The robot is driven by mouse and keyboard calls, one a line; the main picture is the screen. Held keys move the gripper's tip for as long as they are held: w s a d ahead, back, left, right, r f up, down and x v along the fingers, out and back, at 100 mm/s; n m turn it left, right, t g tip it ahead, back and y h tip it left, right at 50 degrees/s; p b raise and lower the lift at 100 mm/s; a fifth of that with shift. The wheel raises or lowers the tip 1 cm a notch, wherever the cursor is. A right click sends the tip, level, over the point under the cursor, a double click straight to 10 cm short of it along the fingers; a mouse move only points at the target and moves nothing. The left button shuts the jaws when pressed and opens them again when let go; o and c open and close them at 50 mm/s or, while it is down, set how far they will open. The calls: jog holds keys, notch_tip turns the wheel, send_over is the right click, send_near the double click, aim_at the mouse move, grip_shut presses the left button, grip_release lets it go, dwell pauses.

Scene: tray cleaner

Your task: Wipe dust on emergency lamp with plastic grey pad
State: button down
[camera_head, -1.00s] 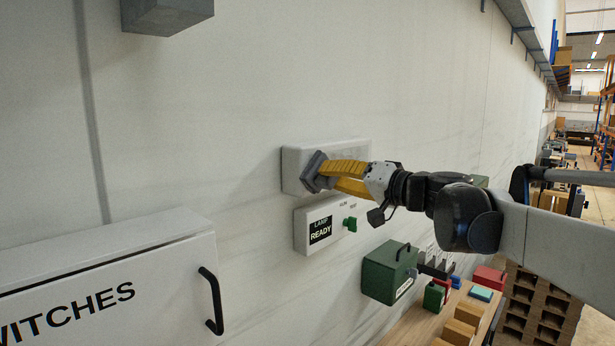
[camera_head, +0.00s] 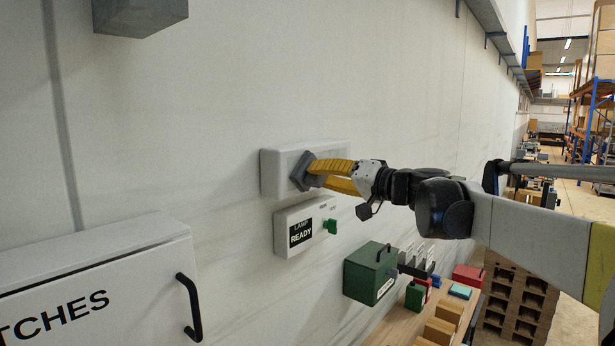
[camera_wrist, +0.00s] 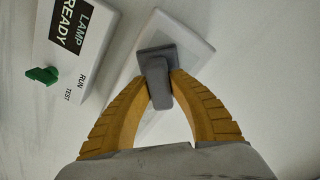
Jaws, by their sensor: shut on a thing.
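The emergency lamp (camera_head: 275,174) is a white box on the wall, and it also shows in the wrist view (camera_wrist: 196,38). My gripper (camera_head: 314,171) has yellow fingers, shut on the handle of the grey pad (camera_head: 302,168). In the wrist view the fingertips (camera_wrist: 160,85) close on the grey pad (camera_wrist: 156,55) from both sides. The pad lies in front of the lamp's face, over its middle in the head view; I cannot tell for sure if it touches. Dust on the lamp is not clearly seen, and the pad and gripper hide part of its face.
A white box labelled LAMP READY (camera_head: 284,221) with a green knob (camera_head: 331,226) is just below the lamp. A SWITCHES cabinet (camera_head: 110,270) with a black handle stands lower left. A green box (camera_head: 371,272) and several blocks are on a wooden bench (camera_head: 392,329) below right.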

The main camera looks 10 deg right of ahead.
aim_at(300, 176)
jog(key=shift+w+d+p, duration=1)
jog(key=shift+w+d, duration=4.45)
jog(key=shift+d, duration=2)
jog(key=shift+s+a+b, duration=0.35)
jog(key=shift+s+a, duration=0.25)
jog(key=shift+a, duration=0.25)
jog(key=shift+s+a+b, duration=0.3)
jog(key=shift+s+a, duration=0.3)
jog(key=shift+a, duration=0.25)
jog(key=shift+a, duration=0.1)
jog(key=shift+s+a+b, duration=0.35)
jog(key=shift+s+a, duration=1.5)
jog(key=shift+a, duration=0.65)
jog(key=shift+s+a+b, duration=0.3)
jog(key=shift+s+a, duration=1.5)
jog(key=shift+a, duration=0.65)
jog(key=shift+s+a+b, duration=0.35)
jog(key=shift+s+a, duration=1.5)
jog(key=shift+a, duration=0.65)
jog(key=shift+d, duration=0.15)
